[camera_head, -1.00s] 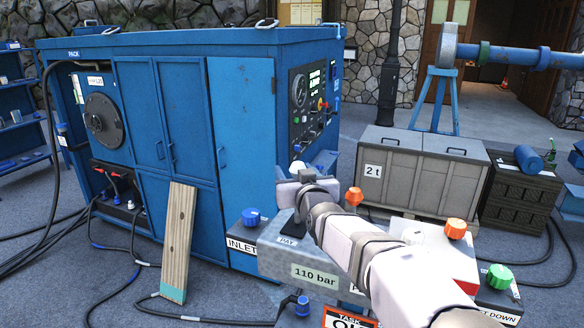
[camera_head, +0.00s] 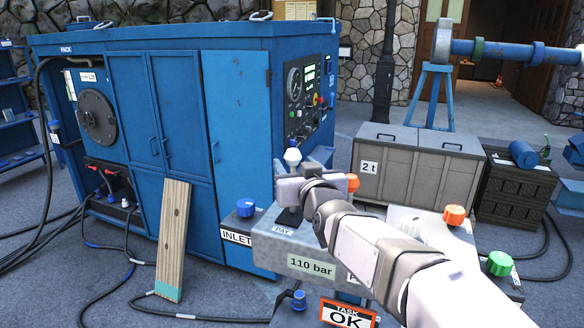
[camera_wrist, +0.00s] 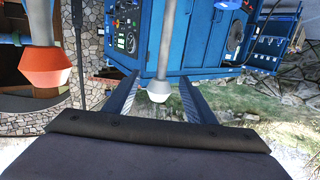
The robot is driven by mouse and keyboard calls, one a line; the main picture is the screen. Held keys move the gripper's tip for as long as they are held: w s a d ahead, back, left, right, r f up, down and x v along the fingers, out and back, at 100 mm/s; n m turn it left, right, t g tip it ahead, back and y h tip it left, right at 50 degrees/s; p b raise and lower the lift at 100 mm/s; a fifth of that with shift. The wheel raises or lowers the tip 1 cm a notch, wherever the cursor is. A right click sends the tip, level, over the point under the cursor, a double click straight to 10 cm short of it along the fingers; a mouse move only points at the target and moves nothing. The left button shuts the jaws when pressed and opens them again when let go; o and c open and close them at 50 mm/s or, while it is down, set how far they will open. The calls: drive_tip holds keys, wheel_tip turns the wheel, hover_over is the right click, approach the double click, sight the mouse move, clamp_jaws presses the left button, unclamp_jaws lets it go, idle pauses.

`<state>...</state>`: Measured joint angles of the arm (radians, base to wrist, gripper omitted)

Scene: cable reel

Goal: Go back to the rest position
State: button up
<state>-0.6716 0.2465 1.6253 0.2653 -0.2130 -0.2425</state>
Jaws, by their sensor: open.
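My gripper (camera_wrist: 158,82) is open, with its two dark fingers spread apart in the wrist view. A white knob on a grey stem (camera_wrist: 158,91) shows between the fingers in that picture, with clear gaps on both sides. I cannot tell how far it is from the fingertips. In the head view the white knob (camera_head: 292,156) stands just above my pale wrist, over the grey bench block marked PAY and 110 bar (camera_head: 280,262). The fingers are mostly hidden there by my own wrist. The arm reaches in from the lower right.
An orange knob (camera_wrist: 45,65) is close on the left of the wrist view. A blue knob (camera_head: 246,207), another orange knob (camera_head: 454,214) and a green knob (camera_head: 499,263) stand around the bench. A blue cabinet (camera_head: 235,130) is behind; a TASK OK sign (camera_head: 348,313) is in front.

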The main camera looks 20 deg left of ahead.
drive_tip(key=shift+s+d, duration=0.35)
drive_tip(key=shift+s, duration=0.15)
